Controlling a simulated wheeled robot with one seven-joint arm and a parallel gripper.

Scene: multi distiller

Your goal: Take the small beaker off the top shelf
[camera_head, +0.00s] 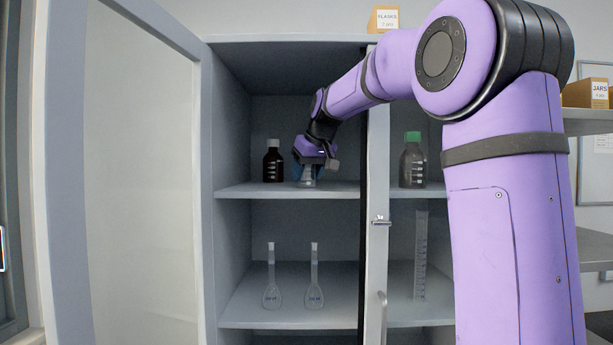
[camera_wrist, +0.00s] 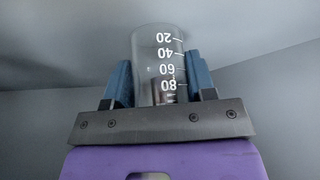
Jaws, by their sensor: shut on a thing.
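The small beaker (camera_head: 308,176) is clear glass and stands on or just above the top shelf (camera_head: 340,190) of the cabinet. In the wrist view the beaker (camera_wrist: 158,52) shows white marks from 20 to 80, upside down in the picture. My gripper (camera_head: 308,168) reaches into the open left side of the cabinet. Its two blue fingers (camera_wrist: 160,82) are shut on the beaker, one on each side. In the head view my gripper hides most of the beaker, and I cannot tell whether its base touches the shelf.
A dark bottle (camera_head: 273,163) stands close left of my gripper. A green-capped bottle (camera_head: 413,163) stands right of the cabinet's middle post (camera_head: 376,150). Two flasks (camera_head: 314,290) and a cylinder (camera_head: 420,260) are on the lower shelf. The left door (camera_head: 130,180) is open.

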